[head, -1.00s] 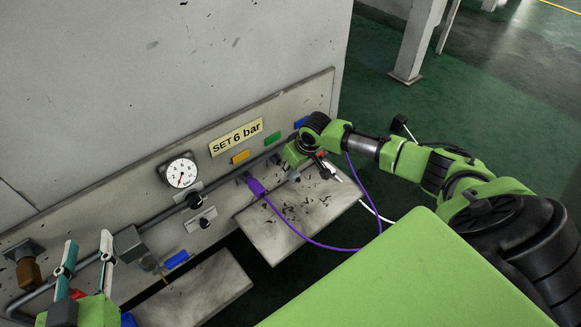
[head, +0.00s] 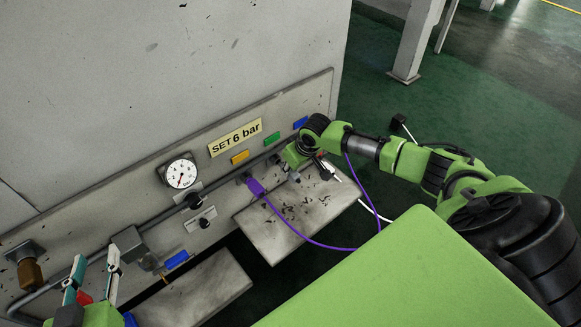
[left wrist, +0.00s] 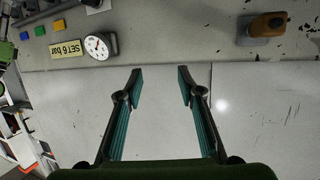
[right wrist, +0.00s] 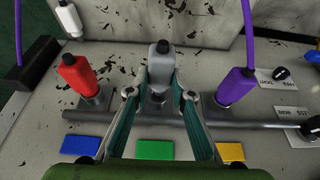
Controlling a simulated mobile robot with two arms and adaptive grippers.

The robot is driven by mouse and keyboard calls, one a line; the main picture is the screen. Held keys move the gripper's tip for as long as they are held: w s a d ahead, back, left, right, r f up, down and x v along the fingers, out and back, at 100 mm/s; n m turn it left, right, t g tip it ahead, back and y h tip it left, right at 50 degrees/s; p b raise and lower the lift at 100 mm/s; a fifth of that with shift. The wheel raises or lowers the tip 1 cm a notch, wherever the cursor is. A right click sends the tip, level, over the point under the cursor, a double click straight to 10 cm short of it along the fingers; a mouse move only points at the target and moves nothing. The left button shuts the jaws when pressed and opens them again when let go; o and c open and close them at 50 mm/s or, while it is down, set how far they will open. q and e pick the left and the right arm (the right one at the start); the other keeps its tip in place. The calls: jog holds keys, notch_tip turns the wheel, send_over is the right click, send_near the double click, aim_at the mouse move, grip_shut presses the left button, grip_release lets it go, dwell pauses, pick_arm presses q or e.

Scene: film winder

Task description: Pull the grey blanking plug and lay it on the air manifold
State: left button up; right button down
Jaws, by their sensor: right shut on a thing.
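The grey blanking plug (right wrist: 160,64) stands at its outlet above the green label in the right wrist view, between the red plug (right wrist: 77,72) and the purple plug (right wrist: 236,86). My right gripper (right wrist: 159,94) is shut on the grey plug's lower part; whether it is fully seated is unclear. In the head view the grey plug (head: 295,177) shows small beside my right gripper (head: 297,163). The air manifold seems to be the grey pipe (right wrist: 252,124) with outlets along the panel. My left gripper (head: 97,262) is open and empty at lower left; its wrist view shows bare fingers (left wrist: 160,85).
A worn grey shelf (head: 285,225) juts out below the outlets, with another (head: 205,290) at left. A purple hose (head: 310,240) loops from the purple plug. A white plug (right wrist: 68,18) is near the red one. A gauge (head: 181,174) is on the panel.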

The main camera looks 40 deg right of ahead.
jog(key=shift+s, duration=0.15)
pick_arm(q)
jog(key=shift+s+a+f+g, duration=0.15)
jog(key=shift+s+f+g, duration=0.2)
jog(key=shift+f, duration=0.3)
jog(key=shift+s+a+f+g, duration=0.15)
jog(key=shift+s+f+g, duration=0.15)
jog(key=shift+f, duration=0.3)
pick_arm(e)
jog(key=shift+s+p, duration=0.1)
jog(key=shift+p, duration=0.3)
jog(key=shift+s+p, duration=0.35)
jog(key=shift+s+d+p, duration=0.1)
jog(key=shift+s+p, duration=0.2)
jog(key=shift+p, duration=0.05)
jog(key=shift+s+p, duration=0.3)
pick_arm(q)
jog(key=s+a+f+g+y, duration=0.2)
jog(key=s+a+f+g, duration=0.1)
jog(key=s+f+g, duration=0.3)
jog(key=s+f, duration=0.2)
jog(key=s, duration=0.1)
jog(key=shift+s+a+f, duration=0.3)
jog(key=shift+s+a, duration=0.05)
jog(key=shift+a, duration=0.05)
